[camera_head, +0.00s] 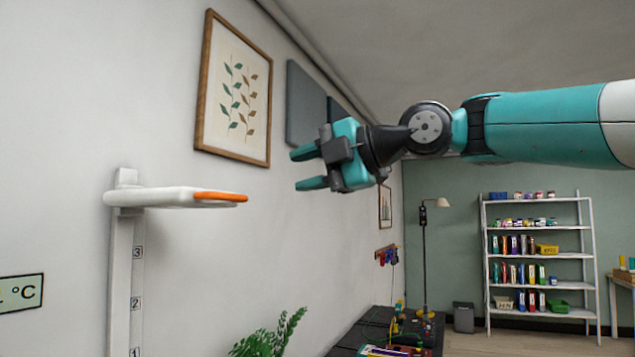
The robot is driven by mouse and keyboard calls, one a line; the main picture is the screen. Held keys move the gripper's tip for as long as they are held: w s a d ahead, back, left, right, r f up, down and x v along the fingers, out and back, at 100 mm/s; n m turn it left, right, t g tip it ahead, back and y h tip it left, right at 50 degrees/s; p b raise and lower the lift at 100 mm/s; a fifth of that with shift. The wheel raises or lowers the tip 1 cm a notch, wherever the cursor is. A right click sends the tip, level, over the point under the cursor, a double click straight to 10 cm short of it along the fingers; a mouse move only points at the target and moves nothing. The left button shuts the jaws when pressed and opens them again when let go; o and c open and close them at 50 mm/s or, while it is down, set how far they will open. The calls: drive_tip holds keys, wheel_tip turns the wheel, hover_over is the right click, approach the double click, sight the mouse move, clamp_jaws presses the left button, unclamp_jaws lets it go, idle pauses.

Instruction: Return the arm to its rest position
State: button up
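My gripper (302,168) is at the end of my teal arm, which reaches in from the right edge of the head view. It is held high in the air and points left toward the wall. Its two teal fingers are apart, with nothing between them. The white arm of a wall-side stand (165,197), with an orange tip (220,196), is to the left and a little lower. A clear gap shows between the fingertips and that tip.
A framed leaf picture (236,95) and grey panels (306,105) hang on the left wall. Below are a green plant (268,338) and a dark bench (375,330) with colourful items. A floor lamp (424,260) and white shelves (540,231) stand at the back. Floor shows before the shelves.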

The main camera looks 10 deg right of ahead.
drive_tip(key=shift+v, duration=0.9)
drive_tip(key=s+f+m+g+h, duration=0.1)
drive_tip(key=s+f+m, duration=0.25)
drive_tip(key=f, duration=0.35)
drive_tip(key=s+a+f+m+g+h, duration=0.1)
drive_tip(key=s+f+m+g+h, duration=0.15)
drive_tip(key=f+m, duration=0.35)
drive_tip(key=s+f+m+g+h, duration=0.1)
drive_tip(key=s+f+m, duration=0.2)
drive_tip(key=f, duration=0.5)
drive_tip(key=s+d+f+m+g+h, duration=0.1)
drive_tip(key=s+f+m, duration=0.3)
drive_tip(key=s+f, duration=0.4)
drive_tip(key=s+d+f+m+g+h, duration=0.2)
drive_tip(key=s+d+f+m+g, duration=0.1)
drive_tip(key=s+f, duration=0.5)
drive_tip(key=shift+d+m+g, duration=0.2)
drive_tip(key=shift+m+g, duration=0.35)
drive_tip(key=shift+m, duration=0.4)
drive_tip(key=shift+h, duration=0.25)
